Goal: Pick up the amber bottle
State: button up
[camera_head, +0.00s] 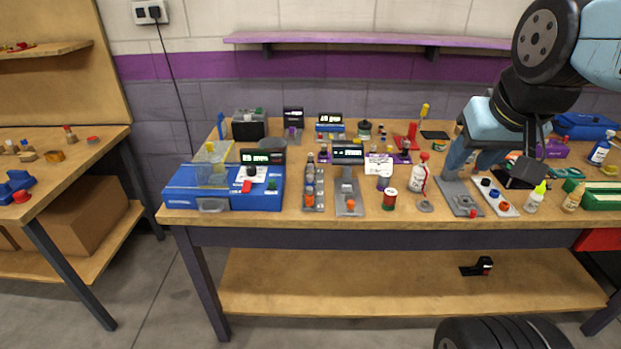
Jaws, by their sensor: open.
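The amber bottle (572,198) is small and stands upright near the front edge of the main bench, at the right, just left of a green case. My arm comes in from the upper right. My gripper (516,172) is low over the right part of the bench, left of the amber bottle and farther back, and apart from it. It is open and nothing shows held in it.
A white bottle with a yellow-green cap (535,198) stands left of the amber bottle. The green case (600,197) is close on its right. A grey slotted plate (459,197) and a pale button panel (496,197) lie farther left. The bench is crowded.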

aim_at(571, 203)
jog(key=u, duration=1.7)
jog(key=i, duration=0.05)
jog(key=z, duration=3.05)
